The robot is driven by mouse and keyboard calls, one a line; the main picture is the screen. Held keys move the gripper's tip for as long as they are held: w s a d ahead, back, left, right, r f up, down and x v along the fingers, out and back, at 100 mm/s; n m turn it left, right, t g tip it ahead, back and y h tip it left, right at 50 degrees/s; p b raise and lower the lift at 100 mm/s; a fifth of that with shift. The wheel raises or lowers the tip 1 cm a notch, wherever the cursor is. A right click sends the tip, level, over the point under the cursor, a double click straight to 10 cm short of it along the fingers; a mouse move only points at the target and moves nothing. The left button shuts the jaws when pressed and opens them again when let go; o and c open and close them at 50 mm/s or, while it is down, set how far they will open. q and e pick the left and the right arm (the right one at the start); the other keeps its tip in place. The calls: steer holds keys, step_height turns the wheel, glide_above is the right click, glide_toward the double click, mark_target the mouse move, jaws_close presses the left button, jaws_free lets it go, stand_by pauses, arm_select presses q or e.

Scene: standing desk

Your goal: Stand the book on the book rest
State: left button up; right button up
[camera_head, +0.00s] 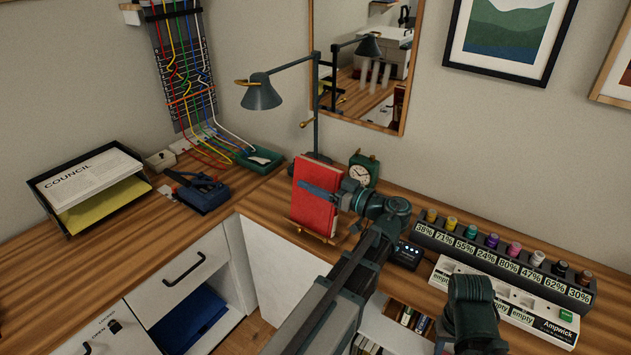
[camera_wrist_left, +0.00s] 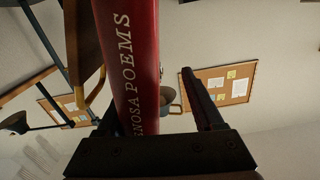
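The red book (camera_head: 318,182) stands nearly upright, leaning slightly back, on the small wooden book rest (camera_head: 311,229) on the desk. My left gripper (camera_head: 318,191) is at the book's right side, with one finger lying across the front cover. In the left wrist view the book's spine (camera_wrist_left: 135,60), lettered "POEMS", lies between the fingers of my left gripper (camera_wrist_left: 150,90). A clear gap shows between the spine and the right-hand finger; the other finger is mostly hidden by the book. The fingers are apart. My right gripper is not in view.
A desk lamp (camera_head: 262,93) and a green clock (camera_head: 362,171) stand close behind the book. The desk's front edge is near the rest.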

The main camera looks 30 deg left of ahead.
arm_select(q)
steer(key=s+d, duration=0.1)
steer(key=d, duration=1.2)
steer(key=shift+d, duration=0.4)
